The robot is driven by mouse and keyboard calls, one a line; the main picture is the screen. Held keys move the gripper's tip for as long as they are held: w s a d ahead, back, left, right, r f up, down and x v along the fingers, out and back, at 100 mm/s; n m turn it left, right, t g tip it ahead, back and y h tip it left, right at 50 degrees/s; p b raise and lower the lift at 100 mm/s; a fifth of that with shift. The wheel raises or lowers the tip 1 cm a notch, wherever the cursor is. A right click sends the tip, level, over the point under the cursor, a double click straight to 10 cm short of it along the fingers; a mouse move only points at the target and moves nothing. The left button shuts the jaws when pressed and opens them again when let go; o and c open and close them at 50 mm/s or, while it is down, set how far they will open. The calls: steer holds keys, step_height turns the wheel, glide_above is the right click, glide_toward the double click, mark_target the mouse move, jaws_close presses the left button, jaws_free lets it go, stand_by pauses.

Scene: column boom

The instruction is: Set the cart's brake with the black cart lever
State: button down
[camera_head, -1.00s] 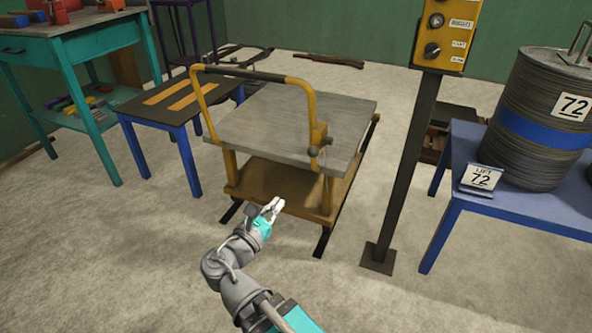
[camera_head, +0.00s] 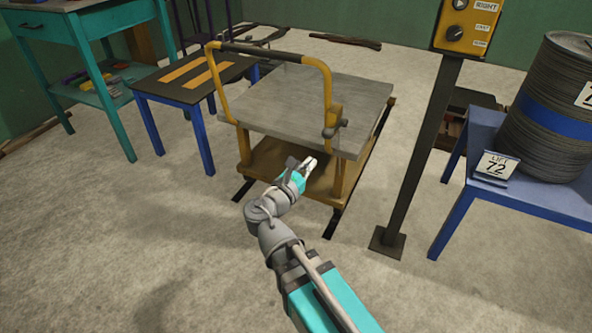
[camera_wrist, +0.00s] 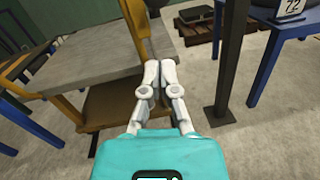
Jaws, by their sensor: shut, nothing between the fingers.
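The cart has a grey top (camera_head: 290,112), a wooden lower deck (camera_head: 262,160) and a yellow push handle with a dark-wrapped bar (camera_head: 265,52). A yellow bracket (camera_head: 334,113) sits low on the handle's right post, with a small dark lever-like part (camera_head: 331,131) beside it; its exact position is too small to tell. My gripper (camera_head: 308,163) is shut and empty, in front of the cart, below and left of the bracket and apart from it. In the wrist view my closed fingertips (camera_wrist: 160,68) lie in front of the cart's grey top (camera_wrist: 88,58), near the yellow post (camera_wrist: 137,25).
A control box (camera_head: 468,24) on a dark post (camera_head: 420,150) stands right of the cart. Further right, a blue table (camera_head: 540,201) bears a big drum (camera_head: 560,90) and a card. A blue-legged table (camera_head: 165,90) stands close to the cart's left. Floor in front is clear.

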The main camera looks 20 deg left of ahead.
steer(key=shift+w+d+r+p, duration=0.2)
steer(key=shift+w+r+p, duration=0.3)
steer(key=shift+w, duration=0.15)
steer(key=shift+w+d+r+p, duration=0.25)
steer(key=shift+w+r+p, duration=0.25)
steer(key=shift+w, duration=0.2)
steer(key=shift+w+d+r+p, duration=0.2)
steer(key=shift+w+r+p, duration=0.3)
steer(key=shift+w, duration=0.15)
